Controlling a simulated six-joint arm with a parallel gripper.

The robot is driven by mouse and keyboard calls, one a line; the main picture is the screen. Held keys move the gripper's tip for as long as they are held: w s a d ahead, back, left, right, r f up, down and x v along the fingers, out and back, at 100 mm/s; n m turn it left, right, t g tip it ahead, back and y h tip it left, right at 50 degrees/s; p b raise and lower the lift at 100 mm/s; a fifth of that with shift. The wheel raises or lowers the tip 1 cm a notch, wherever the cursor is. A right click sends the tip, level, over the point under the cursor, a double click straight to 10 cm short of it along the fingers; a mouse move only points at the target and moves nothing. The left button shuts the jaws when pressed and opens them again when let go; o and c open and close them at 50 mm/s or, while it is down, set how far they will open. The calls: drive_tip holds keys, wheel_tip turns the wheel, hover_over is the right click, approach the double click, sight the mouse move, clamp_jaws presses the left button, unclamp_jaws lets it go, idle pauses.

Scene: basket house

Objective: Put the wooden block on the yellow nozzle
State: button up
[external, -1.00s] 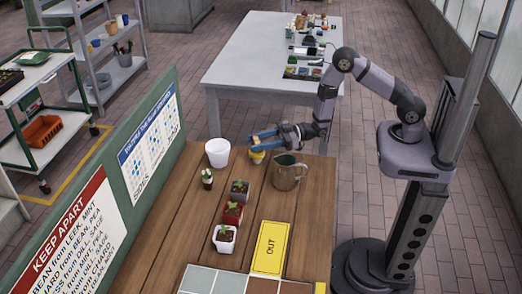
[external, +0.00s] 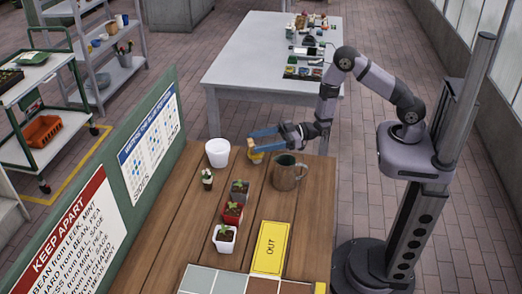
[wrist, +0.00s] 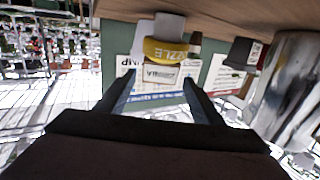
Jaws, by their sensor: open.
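In the wrist view, which is upside down, the yellow nozzle (wrist: 166,50) with dark lettering stands near the table edge. A small tan piece with a white label (wrist: 162,75), which looks like the wooden block, sits against the nozzle's upper end. I cannot tell how firmly it rests there. In the external view the nozzle (external: 255,159) is small and partly covered by my fingers. My gripper (external: 251,143) is open above it. In the wrist view its fingertips (wrist: 158,78) are apart, on either side of the labelled piece, with visible gaps.
A metal pitcher (external: 288,173) stands close to the right of the nozzle. A white pot (external: 217,153) stands to its left. Several potted plants (external: 233,214) line the table. A yellow OUT mat (external: 270,247) lies nearer. The green board (external: 150,150) edges the table's left side.

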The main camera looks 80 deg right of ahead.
drive_tip(key=b+v, duration=0.2)
drive_tip(key=v, duration=0.9)
drive_tip(key=shift+d+b, duration=0.1)
drive_tip(key=shift+b, duration=0.25)
drive_tip(key=shift+w+d+f+g+h+p, duration=0.25)
drive_tip(key=shift+w+f+g+h+p, duration=0.25)
drive_tip(key=shift+g+h, duration=0.15)
drive_tip(key=s+d+f+m+g+h+p, duration=0.1)
drive_tip(key=s+d+m+g+h+p, duration=0.1)
drive_tip(key=s+d+g+h+p, duration=0.35)
drive_tip(key=s+a+r+m+g, duration=0.1)
drive_tip(key=s+r+g, duration=0.2)
drive_tip(key=s, duration=0.5)
drive_tip(key=s+a+r+m+g+h, duration=0.1)
drive_tip(key=s+a+r+m+g, duration=0.1)
drive_tip(key=s+g, duration=0.3)
drive_tip(key=s, duration=0.4)
drive_tip(key=shift+s+a+r+g+p, duration=0.2)
drive_tip(key=shift+a+r+g+p, duration=0.05)
drive_tip(key=shift+r+g+p, duration=0.15)
drive_tip(key=shift+o, duration=0.4)
drive_tip(key=shift+w+f, duration=0.1)
drive_tip(key=shift+w, duration=0.05)
